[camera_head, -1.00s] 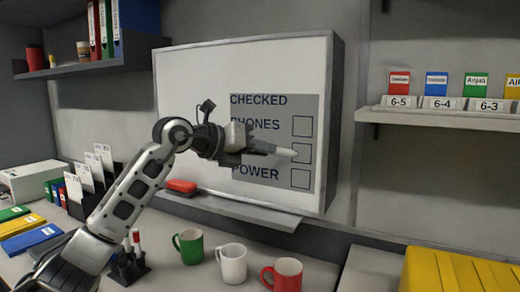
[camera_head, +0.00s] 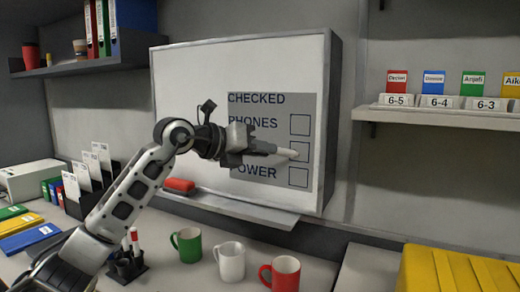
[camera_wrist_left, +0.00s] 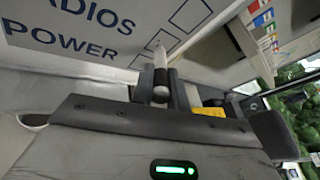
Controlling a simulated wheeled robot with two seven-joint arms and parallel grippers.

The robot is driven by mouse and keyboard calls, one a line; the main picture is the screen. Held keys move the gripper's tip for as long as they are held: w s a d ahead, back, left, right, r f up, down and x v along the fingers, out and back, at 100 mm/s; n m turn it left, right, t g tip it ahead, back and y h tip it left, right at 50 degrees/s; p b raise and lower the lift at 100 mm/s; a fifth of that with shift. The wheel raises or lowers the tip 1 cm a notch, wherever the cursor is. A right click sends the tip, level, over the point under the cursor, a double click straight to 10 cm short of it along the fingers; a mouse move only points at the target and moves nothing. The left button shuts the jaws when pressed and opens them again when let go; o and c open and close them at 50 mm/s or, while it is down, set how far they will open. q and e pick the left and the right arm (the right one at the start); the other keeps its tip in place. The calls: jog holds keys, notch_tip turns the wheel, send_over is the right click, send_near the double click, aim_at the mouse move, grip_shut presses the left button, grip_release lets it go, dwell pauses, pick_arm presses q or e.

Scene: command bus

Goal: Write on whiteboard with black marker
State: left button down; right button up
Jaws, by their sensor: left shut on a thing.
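The whiteboard (camera_head: 200,75) hangs on the wall with a grey checklist panel reading CHECKED, PHONES and POWER, with empty-looking boxes on its right side. My left gripper (camera_head: 262,148) is in front of the panel, shut on a marker (camera_head: 285,153) with a pale body. The marker points right, its tip over the middle box. In the left wrist view the marker (camera_wrist_left: 160,63) stands out from between the fingers, its tip near the board's boxes beside RADIOS. I cannot tell whether the tip touches the board. The gripper hides the middle row's word in the head view.
A red eraser (camera_head: 180,185) lies on the board's ledge (camera_head: 240,207). Below stand a pen holder (camera_head: 127,267) with markers and green (camera_head: 187,244), white (camera_head: 230,261) and red (camera_head: 281,273) mugs. A shelf (camera_head: 450,115) with numbered cards is at the right.

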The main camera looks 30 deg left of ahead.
pick_arm(q)
jog(key=shift+d+r+p, duration=0.3)
jog(key=shift+r+p, duration=0.2)
jog(key=shift+r, duration=0.1)
dwell(0.6)
jog(key=shift+d+r, duration=0.15)
jog(key=shift+d+r+p, duration=0.15)
jog(key=shift+r+p, duration=0.2)
jog(key=shift+p, duration=0.15)
dwell(0.5)
jog(key=s+b, duration=0.4)
jog(key=s, duration=0.2)
jog(key=shift+s+d, duration=0.2)
jog(key=shift+s, duration=0.05)
dwell(0.9)
